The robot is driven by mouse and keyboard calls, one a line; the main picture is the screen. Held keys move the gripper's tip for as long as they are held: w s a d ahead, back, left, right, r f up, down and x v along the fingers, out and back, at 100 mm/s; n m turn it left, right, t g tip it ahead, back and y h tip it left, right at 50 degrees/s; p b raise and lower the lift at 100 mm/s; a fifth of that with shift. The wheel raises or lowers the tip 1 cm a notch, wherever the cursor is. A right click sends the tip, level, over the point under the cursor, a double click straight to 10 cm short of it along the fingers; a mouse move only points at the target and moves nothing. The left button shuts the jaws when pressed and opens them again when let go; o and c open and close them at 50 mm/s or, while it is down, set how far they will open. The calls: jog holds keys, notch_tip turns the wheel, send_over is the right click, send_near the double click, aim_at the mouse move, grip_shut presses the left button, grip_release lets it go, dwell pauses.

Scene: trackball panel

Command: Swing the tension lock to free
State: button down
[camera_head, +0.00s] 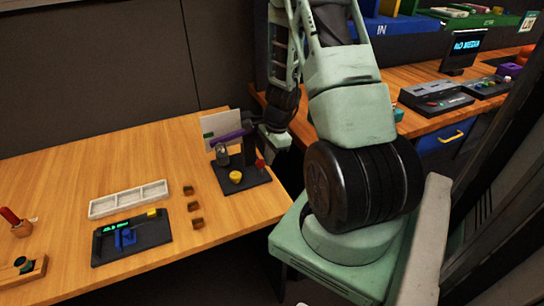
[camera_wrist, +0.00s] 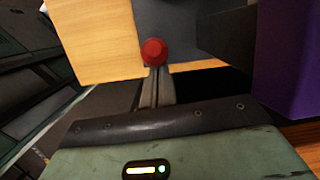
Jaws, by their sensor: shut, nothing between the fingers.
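A dark panel (camera_head: 245,178) stands near the right edge of the left wooden table. It carries a yellow knob (camera_head: 236,177), a grey round part (camera_head: 222,155), a purple bar (camera_head: 228,137) and a small red knob (camera_head: 260,163). No label shows which part is the tension lock. In the wrist view the red knob (camera_wrist: 153,50) is just beyond the tips of my gripper (camera_wrist: 158,74), which is shut and empty. Whether they touch is unclear. In the head view my gripper is at the panel's back right, its fingertips hidden.
A white tray (camera_head: 128,199), several small brown blocks (camera_head: 193,207) and a black device with a blue part (camera_head: 131,238) lie to the left on the table. A purple surface (camera_wrist: 288,60) is close at right in the wrist view. A second table (camera_head: 415,75) stands behind.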

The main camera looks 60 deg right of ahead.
jog(key=shift+w+a+r, duration=0.1)
jog(key=shift+w+a, duration=0.1)
jog(key=shift+a, duration=0.15)
jog(key=shift+r, duration=0.15)
dwell(0.4)
notch_tip(320, 180, up, 10)
jog(key=p, duration=0.9)
jog(key=shift+a, duration=0.45)
